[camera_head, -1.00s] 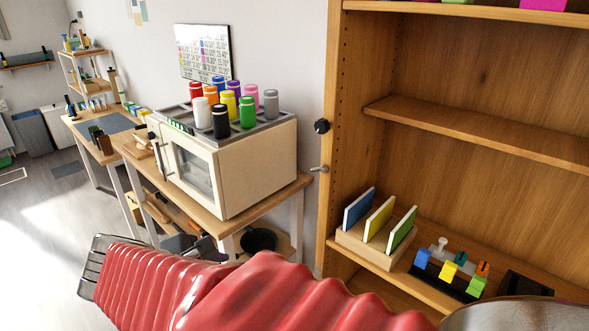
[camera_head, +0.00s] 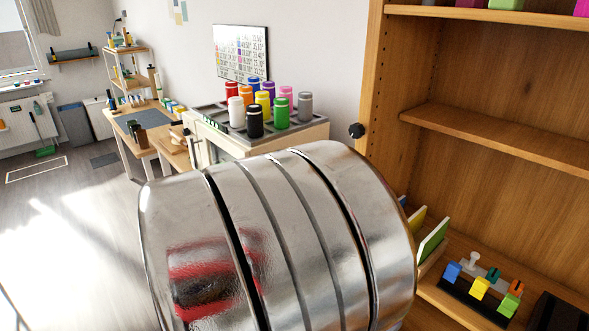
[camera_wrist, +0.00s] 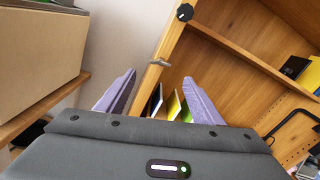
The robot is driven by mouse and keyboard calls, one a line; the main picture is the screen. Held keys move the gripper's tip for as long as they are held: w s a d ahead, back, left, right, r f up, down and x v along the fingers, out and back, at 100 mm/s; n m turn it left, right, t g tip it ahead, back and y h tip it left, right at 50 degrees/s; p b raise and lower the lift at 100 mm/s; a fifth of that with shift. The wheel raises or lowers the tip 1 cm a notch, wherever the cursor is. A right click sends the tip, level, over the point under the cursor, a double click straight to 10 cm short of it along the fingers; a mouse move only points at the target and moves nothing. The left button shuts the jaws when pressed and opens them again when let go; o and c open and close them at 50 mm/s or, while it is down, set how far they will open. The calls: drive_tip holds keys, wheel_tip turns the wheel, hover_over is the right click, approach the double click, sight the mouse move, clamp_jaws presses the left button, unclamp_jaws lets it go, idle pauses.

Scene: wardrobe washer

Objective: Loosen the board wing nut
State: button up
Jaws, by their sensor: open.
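A small metal fitting with a sideways wing (camera_wrist: 160,63), which looks like the wing nut, sits on the front edge of the wooden cabinet's side board (camera_wrist: 150,84) in the wrist view. In the head view it is hidden behind my arm. A round black knob (camera_wrist: 184,12) is higher on the same edge; it also shows in the head view (camera_head: 356,130). My gripper (camera_wrist: 160,76) is open, its two purple fingers spread on either side of the board edge in the picture. The fitting appears ahead, between the fingertip directions. I see no contact.
Upright panels (camera_head: 433,241) and a rack of coloured blocks (camera_head: 480,285) stand on the cabinet's lower shelf. Left of the cabinet, a pale machine (camera_head: 305,135) carries several coloured bottles (camera_head: 255,121). Open floor (camera_head: 70,220) lies at the left.

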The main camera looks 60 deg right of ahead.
drive_tip(key=shift+d, duration=0.1)
drive_tip(key=shift+x, duration=6.85)
drive_tip(key=shift+s, duration=0.1)
drive_tip(key=shift+c, duration=0.6)
drive_tip(key=c, duration=1)
